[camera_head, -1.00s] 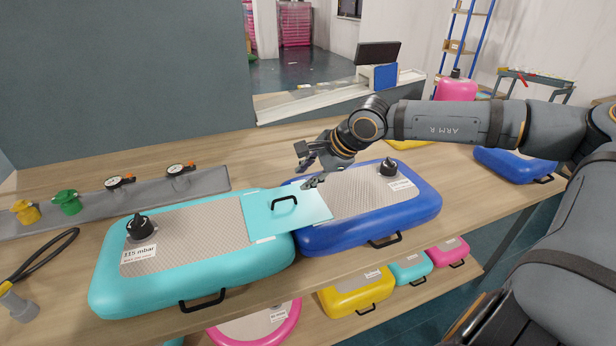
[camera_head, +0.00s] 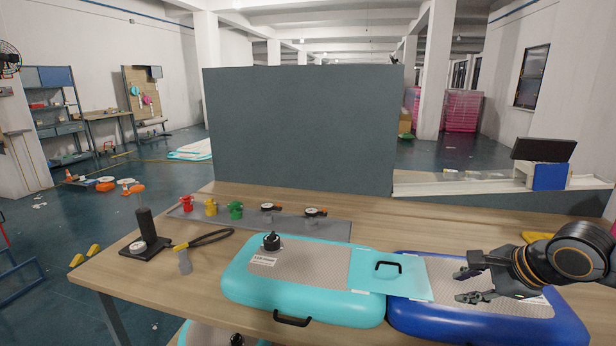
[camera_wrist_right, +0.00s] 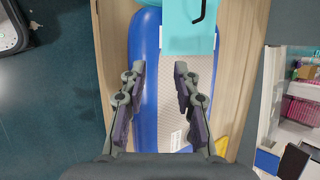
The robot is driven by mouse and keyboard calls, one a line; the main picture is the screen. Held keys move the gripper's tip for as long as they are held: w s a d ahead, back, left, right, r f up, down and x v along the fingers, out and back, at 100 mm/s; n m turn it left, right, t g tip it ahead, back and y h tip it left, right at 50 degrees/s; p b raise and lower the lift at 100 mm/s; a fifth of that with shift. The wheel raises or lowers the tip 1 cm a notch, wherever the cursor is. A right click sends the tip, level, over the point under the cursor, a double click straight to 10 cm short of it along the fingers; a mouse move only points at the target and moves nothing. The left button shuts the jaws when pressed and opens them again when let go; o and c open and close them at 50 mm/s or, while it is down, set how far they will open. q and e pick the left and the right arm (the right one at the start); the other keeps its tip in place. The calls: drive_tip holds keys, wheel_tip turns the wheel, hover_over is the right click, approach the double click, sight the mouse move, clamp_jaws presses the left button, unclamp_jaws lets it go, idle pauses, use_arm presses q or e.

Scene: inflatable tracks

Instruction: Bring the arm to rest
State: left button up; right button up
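My right gripper (camera_head: 468,285) is open and empty above the blue inflatable track (camera_head: 550,312) at the right of the table. In the right wrist view the open fingers (camera_wrist_right: 160,88) hang over the blue track (camera_wrist_right: 146,70), with nothing between them. A teal inflatable track (camera_head: 245,292) lies to the left of the blue one. A light teal flap with a black handle (camera_head: 415,284) bridges the two tracks. My left gripper is not in the head view.
A grey strip (camera_head: 335,230) holds red, yellow and green fittings and two gauges. A black stand pump (camera_head: 146,235) and a hose tool (camera_head: 185,262) are at the table's left. A dark panel (camera_head: 300,130) stands behind. Bare wood (camera_head: 130,275) lies at the front left.

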drive_tip(key=w+a+r+m+t+y, duration=0.2)
drive_tip(key=a+m+t+y, duration=0.3)
drive_tip(key=a+m+y, duration=0.45)
drive_tip(key=s+d+f+m+t+h, duration=0.1)
drive_tip(key=d+f+m+t+h, duration=0.45)
drive_tip(key=m, duration=0.85)
drive_tip(key=d+f+m+g+h, duration=0.1)
drive_tip(key=d+f+m+h, duration=0.2)
drive_tip(key=m+h, duration=0.85)
drive_tip(key=s+d+f+m+g, duration=0.1)
drive_tip(key=s+f+m+g, duration=0.5)
drive_tip(key=s+f+m, duration=0.35)
drive_tip(key=s+a+f+m+g+y, duration=0.4)
drive_tip(key=s+a+f+m+g, duration=0.4)
drive_tip(key=s+f, duration=0.4)
wheel_tip(320, 180, down, 25)
drive_tip(key=s+d, duration=0.2)
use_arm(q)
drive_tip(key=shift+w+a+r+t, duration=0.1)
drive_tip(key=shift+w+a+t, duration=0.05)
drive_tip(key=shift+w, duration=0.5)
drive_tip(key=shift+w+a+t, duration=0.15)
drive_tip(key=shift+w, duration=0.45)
use_arm(e)
drive_tip(key=s+d+f+g, duration=0.1)
drive_tip(key=s+f, duration=1.6)
drive_tip(key=s, duration=0.1)
drive_tip(key=shift+s+d+n, duration=0.2)
drive_tip(key=shift+d+n, duration=0.05)
drive_tip(key=shift+n, duration=0.1)
